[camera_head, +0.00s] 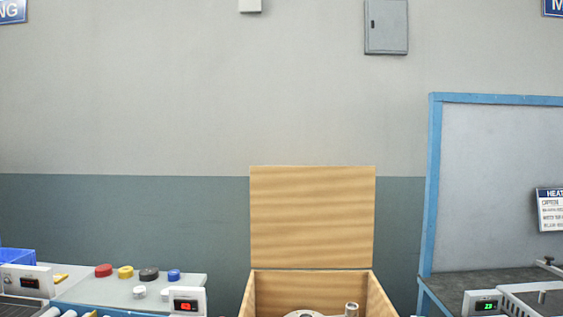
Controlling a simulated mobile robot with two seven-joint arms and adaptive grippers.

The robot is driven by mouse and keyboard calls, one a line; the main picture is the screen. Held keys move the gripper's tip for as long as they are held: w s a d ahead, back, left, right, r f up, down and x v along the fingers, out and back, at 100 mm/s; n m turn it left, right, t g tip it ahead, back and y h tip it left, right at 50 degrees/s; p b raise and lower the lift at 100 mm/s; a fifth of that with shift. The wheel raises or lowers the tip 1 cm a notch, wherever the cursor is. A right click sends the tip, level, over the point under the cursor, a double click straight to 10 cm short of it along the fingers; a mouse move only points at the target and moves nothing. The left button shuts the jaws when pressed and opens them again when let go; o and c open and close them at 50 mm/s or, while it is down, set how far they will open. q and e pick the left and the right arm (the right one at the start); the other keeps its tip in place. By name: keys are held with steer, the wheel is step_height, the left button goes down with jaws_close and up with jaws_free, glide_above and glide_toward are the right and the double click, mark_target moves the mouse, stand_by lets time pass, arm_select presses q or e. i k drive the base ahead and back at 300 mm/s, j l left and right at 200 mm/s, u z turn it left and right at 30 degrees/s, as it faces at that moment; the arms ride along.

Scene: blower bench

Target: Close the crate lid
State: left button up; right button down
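The wooden crate (262,292) is at the bottom middle of the head view, cut off by the lower picture edge. Its wooden lid (312,218) stands open and upright at the crate's back edge. Inside the crate a pale metal part (304,314) and a short upright cylinder (351,309) show at the bottom of the picture. The crate's front and floor are out of view. Neither of my grippers is in view.
Left of the crate stands a bench panel (125,290) with coloured round pieces and a red-lit display (185,301). At right are a dark worktop (485,281) with a blue frame (435,185) and a green-lit display (487,305). The space directly around the lid looks clear.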

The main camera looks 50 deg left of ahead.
mark_target(301, 216)
steer(key=u, duration=1.6)
